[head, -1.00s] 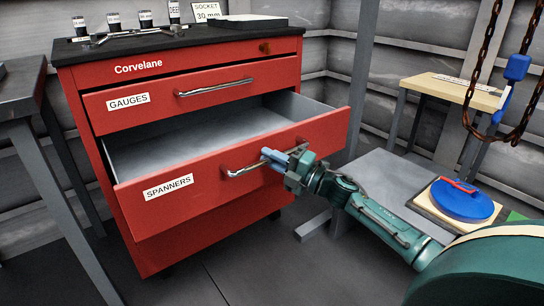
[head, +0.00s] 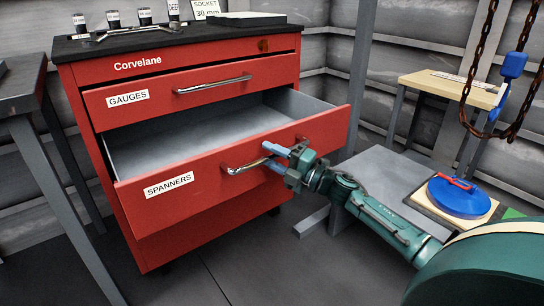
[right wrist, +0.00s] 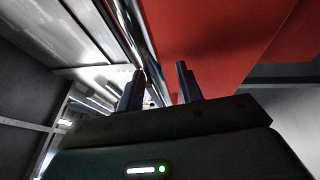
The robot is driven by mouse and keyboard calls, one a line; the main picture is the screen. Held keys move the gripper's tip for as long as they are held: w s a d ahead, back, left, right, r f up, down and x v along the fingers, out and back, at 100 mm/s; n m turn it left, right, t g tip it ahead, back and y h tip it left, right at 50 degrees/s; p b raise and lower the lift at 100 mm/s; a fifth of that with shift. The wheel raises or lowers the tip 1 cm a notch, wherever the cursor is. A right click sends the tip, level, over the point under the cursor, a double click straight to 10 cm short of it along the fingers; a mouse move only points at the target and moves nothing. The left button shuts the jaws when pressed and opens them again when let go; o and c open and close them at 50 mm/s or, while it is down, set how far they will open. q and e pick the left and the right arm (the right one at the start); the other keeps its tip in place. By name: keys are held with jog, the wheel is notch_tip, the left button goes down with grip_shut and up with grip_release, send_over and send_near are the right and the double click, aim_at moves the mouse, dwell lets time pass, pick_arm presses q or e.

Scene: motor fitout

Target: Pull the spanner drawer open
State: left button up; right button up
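The spanner drawer (head: 240,165), labelled SPANNERS, stands pulled well out of the red cabinet (head: 90,145). The part of its grey interior that shows looks empty. Its metal bar handle (head: 236,168) runs across the red front. My right gripper (head: 268,157) is at the handle with its two fingers spread apart. In the right wrist view the fingers (right wrist: 157,80) are apart, with the red drawer front (right wrist: 205,40) beyond them. The shiny bar is close to the left finger; I cannot tell whether they touch. My left gripper is not in view.
The GAUGES drawer (head: 210,88) above is shut. Small labelled pots (head: 145,18) and a flat tray (head: 238,20) stand on the cabinet top. A grey bench (head: 22,95) is at left. At right are a blue disc (head: 462,200) on a board and a hanging chain (head: 474,70).

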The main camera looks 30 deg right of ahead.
jog(key=p+v, duration=0.2)
jog(key=v, duration=1.1)
jog(key=shift+p, duration=0.3)
jog(key=shift+d, duration=0.1)
